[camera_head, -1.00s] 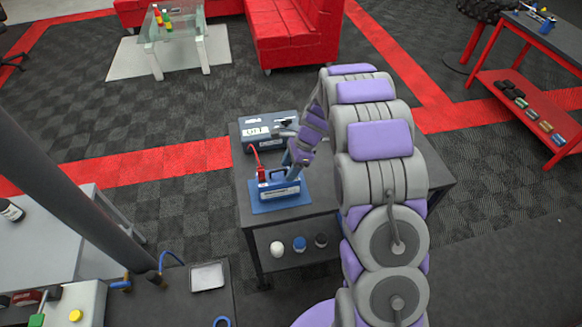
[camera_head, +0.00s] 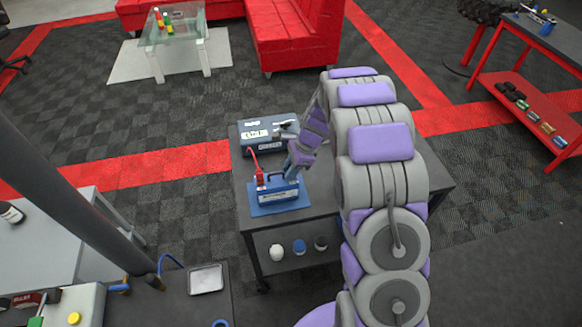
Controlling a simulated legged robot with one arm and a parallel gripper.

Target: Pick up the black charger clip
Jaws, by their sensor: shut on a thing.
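A blue battery (camera_head: 278,195) with a handle sits on a blue mat (camera_head: 262,211) on the dark workbench. A red clip (camera_head: 260,179) with a red cable stands at the battery's left end. My gripper (camera_head: 290,172) is at the battery's right end, close above its top. Its jaws are shut on a small dark thing there, which I take as the black charger clip; the jaws and my wrist mostly hide it. Behind the battery is the blue charger box (camera_head: 257,134) with white labels. The red cable runs down from it.
The workbench's lower shelf holds a white, a blue and a dark round container (camera_head: 299,247). A grey table (camera_head: 50,240) and a post (camera_head: 70,205) stand at the left. A red sofa (camera_head: 290,40) and glass table (camera_head: 175,30) are farther back. Open floor lies between.

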